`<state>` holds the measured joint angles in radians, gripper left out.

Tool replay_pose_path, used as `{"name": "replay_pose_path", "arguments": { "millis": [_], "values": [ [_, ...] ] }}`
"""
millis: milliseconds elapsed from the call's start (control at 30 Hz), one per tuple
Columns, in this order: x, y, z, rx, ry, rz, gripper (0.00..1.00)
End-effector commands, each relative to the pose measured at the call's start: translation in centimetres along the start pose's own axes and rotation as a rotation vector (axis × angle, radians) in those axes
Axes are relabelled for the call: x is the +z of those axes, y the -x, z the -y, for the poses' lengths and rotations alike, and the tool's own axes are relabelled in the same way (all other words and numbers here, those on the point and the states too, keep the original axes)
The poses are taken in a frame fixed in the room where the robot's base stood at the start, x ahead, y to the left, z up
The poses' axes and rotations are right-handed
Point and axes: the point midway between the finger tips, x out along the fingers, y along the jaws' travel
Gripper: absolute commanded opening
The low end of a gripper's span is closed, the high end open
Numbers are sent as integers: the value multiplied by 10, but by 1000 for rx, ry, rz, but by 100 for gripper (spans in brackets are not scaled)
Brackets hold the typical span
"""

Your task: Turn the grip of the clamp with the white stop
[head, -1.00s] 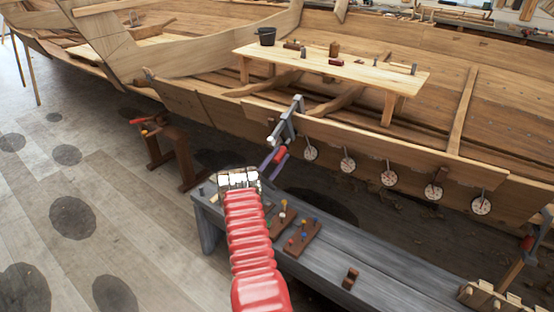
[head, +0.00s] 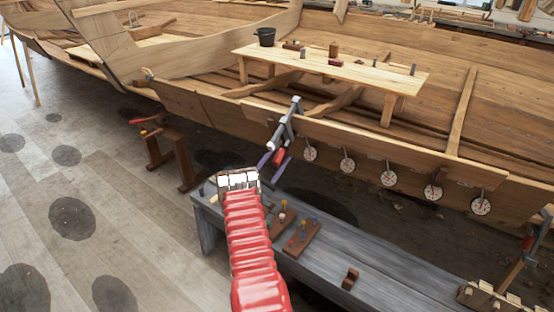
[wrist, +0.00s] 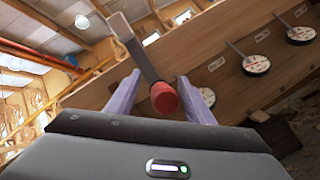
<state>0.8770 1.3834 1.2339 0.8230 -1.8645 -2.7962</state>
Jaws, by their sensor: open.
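A grey metal clamp (head: 285,128) is fixed on the upper edge of the hull plank, and its bar hangs down in front of it. Its red grip (head: 279,157) lies at the lower end. In the wrist view the red grip (wrist: 164,98) shows end-on, with the dark bar rising to a pale end piece (wrist: 120,27). I cannot tell for sure that this is the white stop. My gripper (head: 274,159) is open, its purple fingers on either side of the grip. In the wrist view gaps show between the grip and both fingers (wrist: 160,90).
A second clamp with a red grip (head: 527,243) is at the right edge. Several round dials (head: 347,165) hang along the plank. A grey bench (head: 370,275) with wooden blocks stands below my arm. A brown sawhorse (head: 172,150) stands at left. The floor at left is open.

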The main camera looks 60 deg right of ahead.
Motion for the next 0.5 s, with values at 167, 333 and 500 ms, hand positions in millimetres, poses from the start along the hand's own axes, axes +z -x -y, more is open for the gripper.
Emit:
{"name": "replay_pose_path", "arguments": {
  "millis": [167,333,500],
  "values": [
    [-1,12,0,0,0,-3,48],
    [-1,37,0,1,1,-4,48],
    [-2,67,-1,1,0,-3,48]
  ]
}}
